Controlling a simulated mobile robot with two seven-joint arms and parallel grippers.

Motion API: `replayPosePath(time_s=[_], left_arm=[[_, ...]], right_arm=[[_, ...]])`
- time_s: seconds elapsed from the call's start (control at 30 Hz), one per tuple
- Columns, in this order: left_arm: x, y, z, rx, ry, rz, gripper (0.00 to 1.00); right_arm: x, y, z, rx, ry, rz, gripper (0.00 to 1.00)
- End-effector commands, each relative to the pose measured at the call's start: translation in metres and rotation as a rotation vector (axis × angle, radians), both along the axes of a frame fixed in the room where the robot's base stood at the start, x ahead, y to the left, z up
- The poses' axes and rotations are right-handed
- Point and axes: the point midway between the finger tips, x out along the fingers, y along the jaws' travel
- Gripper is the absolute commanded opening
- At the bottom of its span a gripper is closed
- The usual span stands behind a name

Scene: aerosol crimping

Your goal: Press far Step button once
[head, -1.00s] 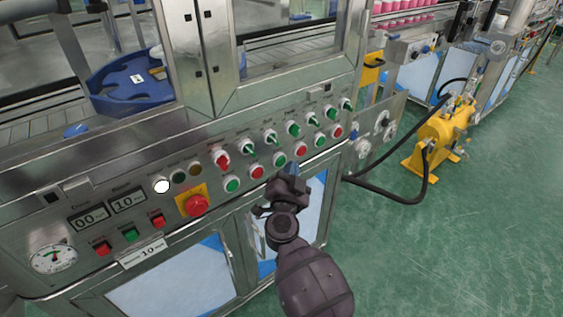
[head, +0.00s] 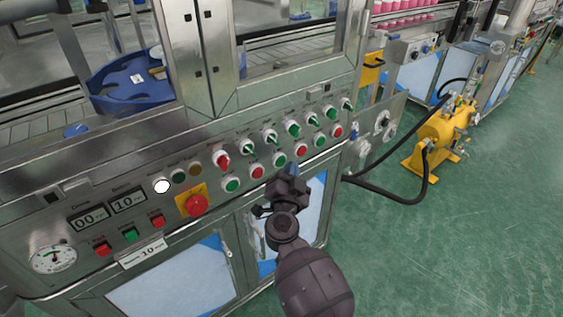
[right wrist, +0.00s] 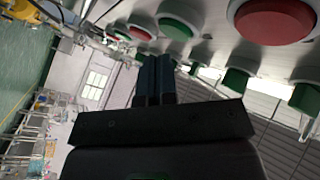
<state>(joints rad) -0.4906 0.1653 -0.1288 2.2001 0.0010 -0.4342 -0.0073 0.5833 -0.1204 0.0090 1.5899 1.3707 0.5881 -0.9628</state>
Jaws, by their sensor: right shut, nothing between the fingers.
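The control panel (head: 150,200) carries a lower row of green and red round buttons and an upper row of knobs. Its far end has a green button (head: 320,140) and a red button (head: 337,131). The labels are too small to read, so I cannot tell which is the far Step button. My right gripper (head: 292,171) is shut and empty, in front of the panel just below the lower row. In the right wrist view its fingers (right wrist: 155,78) point toward the row, below a green button (right wrist: 177,26). Contact cannot be told. My left gripper is not in view.
A large red emergency button (head: 196,206) on a yellow plate sits left of the row. A gauge (head: 53,259) is at the panel's left end. A yellow machine (head: 440,135) with a black hose stands right on the green floor, which is largely clear.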

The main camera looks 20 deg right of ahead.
Motion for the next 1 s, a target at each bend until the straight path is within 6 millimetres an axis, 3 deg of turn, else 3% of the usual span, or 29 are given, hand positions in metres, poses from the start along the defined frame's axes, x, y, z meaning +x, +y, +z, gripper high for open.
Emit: replayPosePath(time_s=[1.0], left_arm=[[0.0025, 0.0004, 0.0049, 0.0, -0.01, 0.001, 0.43]], right_arm=[[0.0067, 0.0023, 0.0022, 0.0, -0.002, 0.0, 0.0]])
